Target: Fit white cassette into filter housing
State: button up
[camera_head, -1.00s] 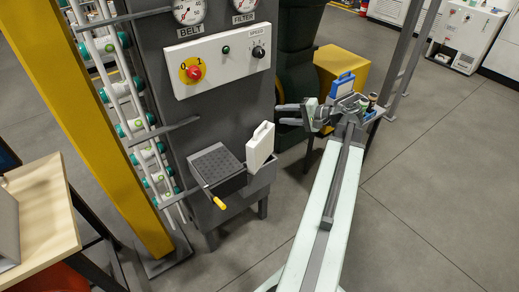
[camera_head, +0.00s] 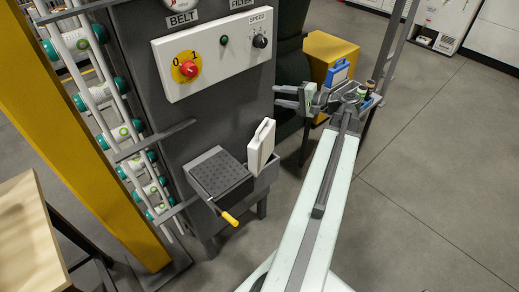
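The white cassette (camera_head: 261,147) with a loop handle stands upright in the opening of the grey filter housing (camera_head: 266,178). Its lower end is hidden by the housing wall, so I cannot tell how deep it sits. The housing's dark perforated lid (camera_head: 222,173) is swung out to the left, with a yellow-handled lever (camera_head: 230,218) at its front. My gripper (camera_head: 276,97) is open and empty, up and to the right of the cassette, apart from it. Its fingers point left. A blue cassette (camera_head: 339,72) stands behind my gripper, beside small bottles.
A control panel (camera_head: 212,55) with a red knob is above the housing. A yellow post (camera_head: 85,130) and rollers (camera_head: 130,130) stand to the left, with a wooden table (camera_head: 28,235) at lower left. The floor (camera_head: 430,190) at right is clear.

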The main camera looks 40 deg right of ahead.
jog(key=b, duration=1.6)
send_near(262, 124)
notch_tip(262, 124, down, 2)
jog(key=w, duration=0.2)
jog(key=shift+a+f, duration=0.1)
jog(key=shift+a, duration=0.35)
jog(key=x, duration=0.5)
jog(key=r+x, duration=0.1)
jog(key=x, duration=0.1)
jog(key=shift+w+d+f+b, duration=0.1)
jog(key=shift+w+f+b, duration=0.05)
jog(key=shift+w+b, duration=0.3)
grip_shut()
